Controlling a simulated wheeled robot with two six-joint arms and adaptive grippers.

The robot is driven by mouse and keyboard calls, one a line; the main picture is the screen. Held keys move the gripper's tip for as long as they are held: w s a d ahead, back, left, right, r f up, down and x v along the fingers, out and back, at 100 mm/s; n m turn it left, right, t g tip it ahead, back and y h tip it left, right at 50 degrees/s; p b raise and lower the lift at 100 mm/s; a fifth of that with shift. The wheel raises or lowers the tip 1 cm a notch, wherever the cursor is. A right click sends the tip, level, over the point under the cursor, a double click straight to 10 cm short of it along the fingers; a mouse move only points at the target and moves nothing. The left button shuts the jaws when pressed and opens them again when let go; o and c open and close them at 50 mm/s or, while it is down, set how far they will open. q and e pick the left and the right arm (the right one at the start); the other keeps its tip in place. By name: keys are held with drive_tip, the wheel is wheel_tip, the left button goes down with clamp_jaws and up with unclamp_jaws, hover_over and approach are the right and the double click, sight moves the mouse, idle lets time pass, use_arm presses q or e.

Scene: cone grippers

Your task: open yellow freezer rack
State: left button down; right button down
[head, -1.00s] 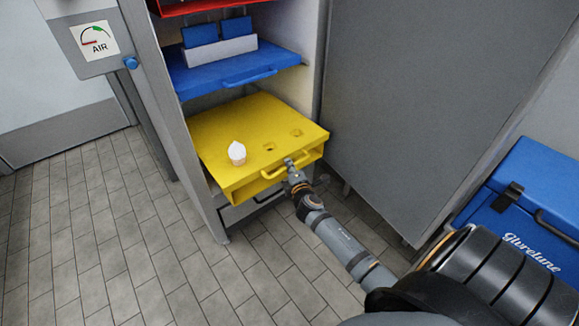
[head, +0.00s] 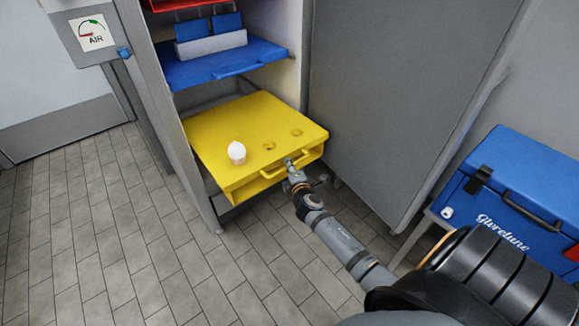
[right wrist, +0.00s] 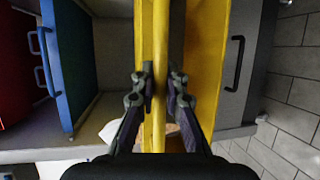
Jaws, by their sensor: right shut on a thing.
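The yellow freezer rack (head: 225,125) sticks out of the tall freezer, below a blue rack (head: 220,65). One cone with a white top (head: 237,152) stands in it, and two holes beside it are empty. My right gripper (head: 293,164) is at the rack's front, shut on its yellow handle (head: 272,173). In the right wrist view the handle (right wrist: 159,50) runs between the two fingers (right wrist: 160,92) of this gripper. My left gripper is not in view.
The freezer's grey door (head: 395,110) stands open at the right. A blue cool box (head: 525,190) stands at the far right. A grey drawer with a dark handle (right wrist: 235,62) lies under the yellow rack. Tiled floor (head: 110,220) at the left is clear.

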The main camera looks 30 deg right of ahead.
drive_tip(key=c, duration=1.4)
unclamp_jaws()
drive_tip(key=shift+o, duration=0.2)
drive_tip(key=v, duration=1.2)
drive_tip(key=shift+a, duration=0.1)
